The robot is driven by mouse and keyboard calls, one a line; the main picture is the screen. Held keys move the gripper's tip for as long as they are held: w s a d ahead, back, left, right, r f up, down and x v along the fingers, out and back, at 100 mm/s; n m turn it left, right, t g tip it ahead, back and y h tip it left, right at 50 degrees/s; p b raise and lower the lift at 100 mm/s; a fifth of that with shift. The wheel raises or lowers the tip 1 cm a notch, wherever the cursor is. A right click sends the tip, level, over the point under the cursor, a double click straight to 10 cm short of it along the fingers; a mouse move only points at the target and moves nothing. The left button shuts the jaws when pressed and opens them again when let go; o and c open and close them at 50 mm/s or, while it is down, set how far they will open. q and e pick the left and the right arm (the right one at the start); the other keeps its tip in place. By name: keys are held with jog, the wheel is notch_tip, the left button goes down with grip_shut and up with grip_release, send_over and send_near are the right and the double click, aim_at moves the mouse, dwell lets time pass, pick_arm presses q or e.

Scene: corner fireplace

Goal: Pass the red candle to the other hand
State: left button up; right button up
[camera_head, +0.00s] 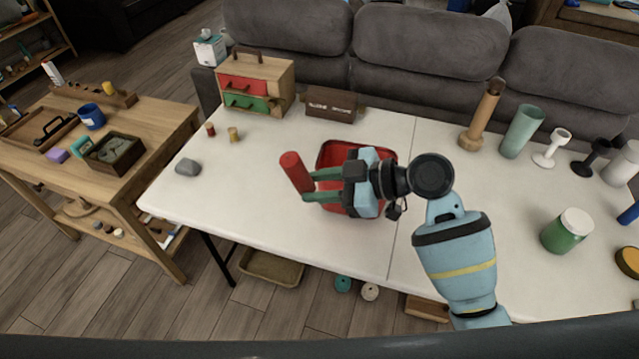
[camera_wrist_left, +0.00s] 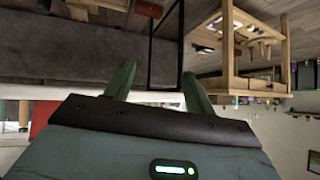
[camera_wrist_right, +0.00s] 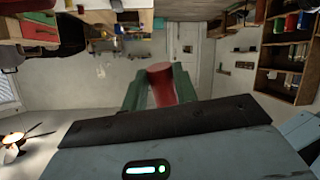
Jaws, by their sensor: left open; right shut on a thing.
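The red candle (camera_head: 296,173) is a plain red cylinder, tilted, held above the white table in the head view. My right gripper (camera_head: 312,187) is shut on it, with its green fingers on the candle's lower part. The candle (camera_wrist_right: 161,84) also shows between the right fingers (camera_wrist_right: 161,95) in the right wrist view. My left gripper does not show in the head view. In the left wrist view its two green fingers (camera_wrist_left: 158,85) are apart with nothing between them.
A red tray (camera_head: 330,152) sits on the white table (camera_head: 250,190) beneath my right gripper. A drawer box (camera_head: 256,84) stands behind. A grey stone (camera_head: 187,167) lies at the left. A green jar (camera_head: 567,231) and several holders stand at the right. The table's front left is clear.

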pick_arm(q)
jog(key=s+d+g+h, duration=0.1)
jog(key=s+d+h, duration=0.1)
jog(key=s+d, duration=0.4)
jog(key=shift+s+d+r, duration=0.15)
jog(key=shift+d+r, duration=0.1)
jog(key=shift+d, duration=0.45)
